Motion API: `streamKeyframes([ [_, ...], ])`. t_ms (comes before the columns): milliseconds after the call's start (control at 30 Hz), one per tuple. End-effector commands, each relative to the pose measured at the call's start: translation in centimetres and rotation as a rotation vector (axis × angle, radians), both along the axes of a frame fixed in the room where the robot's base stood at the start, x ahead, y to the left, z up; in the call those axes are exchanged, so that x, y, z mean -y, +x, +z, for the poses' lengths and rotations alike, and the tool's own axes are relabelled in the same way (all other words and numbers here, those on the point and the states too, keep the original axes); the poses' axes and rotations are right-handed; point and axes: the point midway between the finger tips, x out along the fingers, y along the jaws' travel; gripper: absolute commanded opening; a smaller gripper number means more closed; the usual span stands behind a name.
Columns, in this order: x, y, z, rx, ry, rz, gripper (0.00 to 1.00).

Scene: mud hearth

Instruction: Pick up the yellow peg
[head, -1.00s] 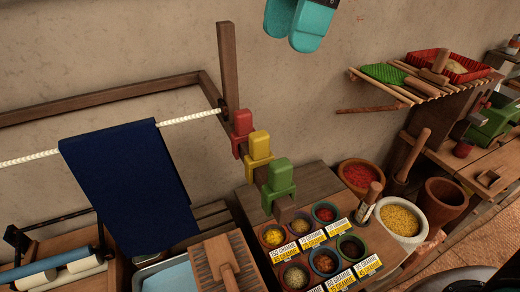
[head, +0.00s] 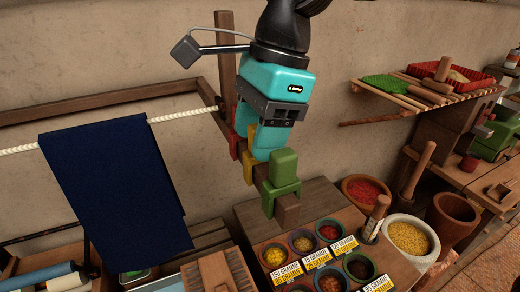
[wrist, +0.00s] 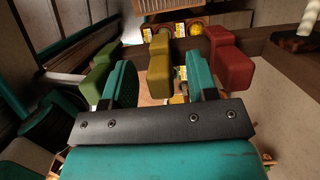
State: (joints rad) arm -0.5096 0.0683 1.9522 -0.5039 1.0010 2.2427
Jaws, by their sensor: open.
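The yellow peg (head: 248,166) sits on a wooden bar between the red peg (head: 228,136) and the green peg (head: 284,171). My teal gripper (head: 256,142) is over the yellow peg and hides most of it in the head view. In the wrist view, my gripper (wrist: 162,76) is open, and the yellow peg (wrist: 159,66) stands between its two fingers with gaps on both sides. The green peg (wrist: 98,78) is just outside the left finger. The red peg (wrist: 231,60) is just outside the right finger.
A dark blue cloth (head: 110,190) hangs on a white rope (head: 182,117) to the left. Several spice bowls (head: 328,232) with label cards stand below the bar. A wooden post (head: 226,60) rises behind my gripper, close to the wall.

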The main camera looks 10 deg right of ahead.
Motion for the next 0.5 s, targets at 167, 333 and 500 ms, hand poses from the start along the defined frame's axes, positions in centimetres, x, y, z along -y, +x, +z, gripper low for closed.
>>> streamKeyframes([
  [167, -0.3, -0.11, -1.15, 0.001, -0.001, 0.001, 0.53],
  [333, -0.3, -0.09, -1.15, 0.001, -0.001, 0.001, 0.53],
  [500, -0.29, -0.09, -1.14, 0.001, -0.001, 0.001, 0.16],
])
